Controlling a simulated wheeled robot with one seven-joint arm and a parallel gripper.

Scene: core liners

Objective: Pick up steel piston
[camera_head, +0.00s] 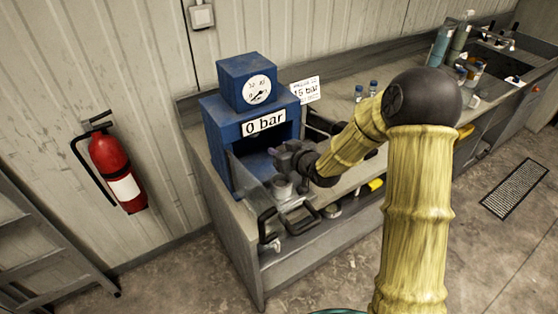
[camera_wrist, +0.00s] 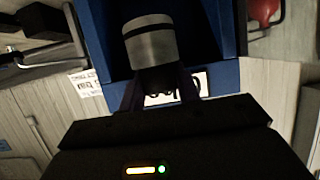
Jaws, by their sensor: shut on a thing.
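The steel piston is a short grey metal cylinder with a dark band; it fills the upper middle of the wrist view (camera_wrist: 150,44). In the head view the piston (camera_head: 282,189) hangs below my gripper (camera_head: 287,168), in front of the opening of the blue press (camera_head: 222,135). My gripper is shut on the piston, with its dark fingers (camera_wrist: 160,88) on either side of it in the wrist view. The finger contact is dark and partly hidden. Whether the piston touches anything below it cannot be told.
The press carries a gauge (camera_head: 257,89) and a "0 bar" sign (camera_head: 264,123). Clear panels with black handles (camera_head: 300,218) stand close around the piston. A "15 bar" card (camera_head: 305,90) and small bottles (camera_head: 372,88) are on the bench. A fire extinguisher (camera_head: 113,167) hangs left.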

